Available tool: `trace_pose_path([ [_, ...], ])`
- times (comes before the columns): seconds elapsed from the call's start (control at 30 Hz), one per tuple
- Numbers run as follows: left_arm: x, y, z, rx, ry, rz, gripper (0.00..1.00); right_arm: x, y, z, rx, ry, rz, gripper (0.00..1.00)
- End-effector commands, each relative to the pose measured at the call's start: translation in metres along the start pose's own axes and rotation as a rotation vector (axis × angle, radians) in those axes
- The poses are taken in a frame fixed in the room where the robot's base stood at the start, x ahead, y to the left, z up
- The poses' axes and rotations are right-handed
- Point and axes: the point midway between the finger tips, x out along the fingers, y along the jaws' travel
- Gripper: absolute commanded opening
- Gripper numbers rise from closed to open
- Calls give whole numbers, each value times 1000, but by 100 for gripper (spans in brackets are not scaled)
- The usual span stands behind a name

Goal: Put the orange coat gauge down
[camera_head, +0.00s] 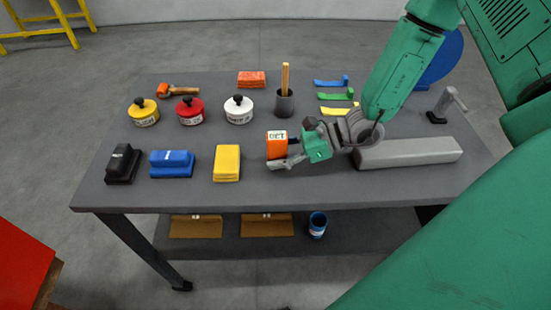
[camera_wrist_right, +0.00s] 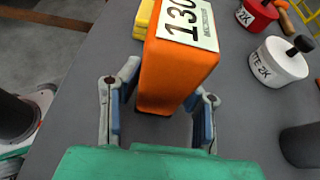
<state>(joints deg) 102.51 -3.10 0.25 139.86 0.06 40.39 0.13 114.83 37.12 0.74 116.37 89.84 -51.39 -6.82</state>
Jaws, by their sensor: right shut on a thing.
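The orange coat gauge (camera_head: 276,150) is a small upright orange box with a pale label, over the front middle of the grey table. My right gripper (camera_head: 290,151) is shut on it, reaching in from the right. In the right wrist view the gauge (camera_wrist_right: 175,75) stands between the two fingers of my right gripper (camera_wrist_right: 160,115), its label reading 130. I cannot tell whether its underside touches the table. My left gripper is not in view.
A yellow block (camera_head: 227,163) lies left of the gauge, with a blue block (camera_head: 172,164) and black block (camera_head: 122,164) beyond. Behind are a white pot (camera_head: 239,112) and a dark cup (camera_head: 284,104). A long grey block (camera_head: 410,152) lies right. Bare tabletop separates the yellow block and gauge.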

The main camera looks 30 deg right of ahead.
Motion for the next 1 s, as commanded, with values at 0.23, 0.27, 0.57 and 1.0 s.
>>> trace_pose_path([
  [0.23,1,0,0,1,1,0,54,4,-1,-17,0,-4,-1,0],
  [0.27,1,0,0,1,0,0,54,4,-1,-17,0,-4,-1,0],
  [0.57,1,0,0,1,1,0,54,7,1,-14,-1,0,-2,52],
  [1.0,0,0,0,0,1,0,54,-31,-2,-15,0,-5,-7,52],
])
